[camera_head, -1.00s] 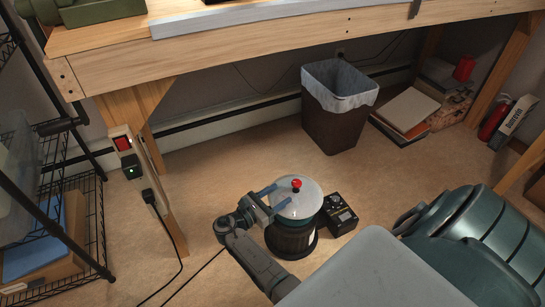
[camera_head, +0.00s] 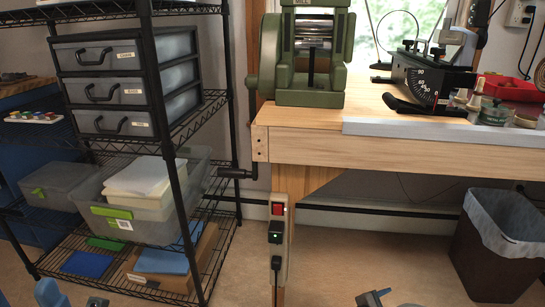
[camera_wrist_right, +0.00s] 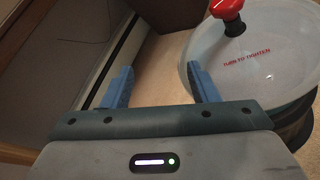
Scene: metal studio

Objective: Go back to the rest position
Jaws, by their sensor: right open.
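My right gripper (camera_wrist_right: 162,86) is open in the right wrist view, with its two blue fingers apart and nothing between them. A round vessel with a clear lid (camera_wrist_right: 262,68) and a red knob (camera_wrist_right: 227,8) stands just right of the fingers. The lid carries red lettering; the right finger overlaps its left edge in the picture. In the head view only a bit of the right gripper (camera_head: 374,298) shows at the bottom edge. A blue piece at the bottom left looks like part of my left gripper (camera_head: 50,292); most of it is cut off.
A wire shelf (camera_head: 150,270) with drawers and bins stands at left. A wooden workbench (camera_head: 400,153) carries a green machine (camera_head: 310,60). A power switch strip (camera_head: 277,240) is on its leg. A lined bin (camera_head: 490,255) stands below right. Floor between leg and bin is clear.

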